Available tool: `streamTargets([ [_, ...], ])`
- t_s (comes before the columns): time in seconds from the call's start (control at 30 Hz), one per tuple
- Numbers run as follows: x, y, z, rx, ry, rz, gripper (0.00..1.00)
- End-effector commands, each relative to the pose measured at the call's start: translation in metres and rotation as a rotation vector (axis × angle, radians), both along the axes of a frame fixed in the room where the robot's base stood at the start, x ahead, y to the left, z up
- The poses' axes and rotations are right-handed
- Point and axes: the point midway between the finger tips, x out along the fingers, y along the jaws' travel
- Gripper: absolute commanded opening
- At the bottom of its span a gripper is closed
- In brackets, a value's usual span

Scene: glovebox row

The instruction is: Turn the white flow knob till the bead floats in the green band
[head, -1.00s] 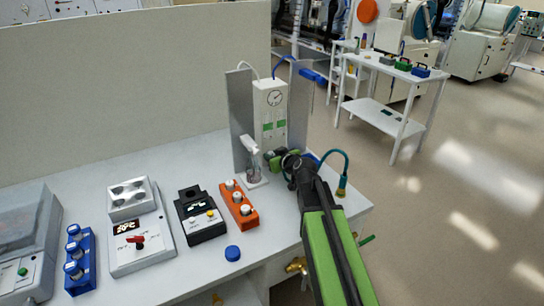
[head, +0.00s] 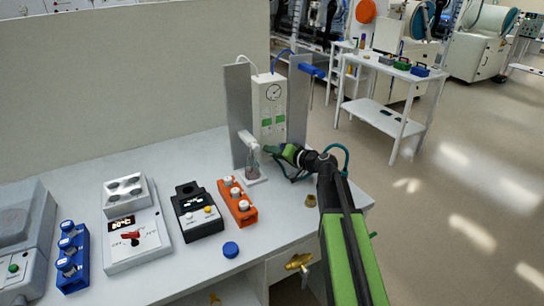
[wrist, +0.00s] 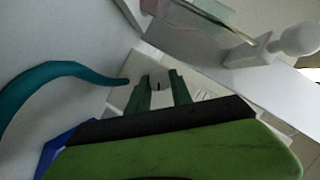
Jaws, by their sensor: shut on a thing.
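The white flow meter box (head: 262,95) stands upright at the back of the bench between two grey side panels. It has a round dial near its top and green patches (head: 266,122) lower on its front. I cannot make out the bead. My gripper (head: 270,149) is at the lower front of the box, and hides the knob in the head view. In the wrist view my gripper's two green fingers (wrist: 160,82) are shut around the white flow knob (wrist: 158,80), which has a dark mark on it.
A clear bottle on a white stand (head: 252,165) is close left of my gripper. An orange block with white caps (head: 238,201), a black device (head: 197,212) and a blue cap (head: 231,250) lie nearer. A teal hose (wrist: 60,77) curves beside my gripper.

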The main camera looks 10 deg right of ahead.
Motion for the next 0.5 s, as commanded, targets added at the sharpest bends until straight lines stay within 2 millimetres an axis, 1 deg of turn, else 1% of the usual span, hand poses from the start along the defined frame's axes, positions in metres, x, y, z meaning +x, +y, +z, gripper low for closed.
streamTargets([
  [0.03,-0.0004,-0.0015,-0.0060,0.035,0.014,0.001,0.00],
  [0.3,-0.0007,-0.0018,-0.0070,0.240,0.083,0.003,0.00],
  [0.5,-0.0007,-0.0023,-0.0065,0.345,0.117,0.002,0.00],
])
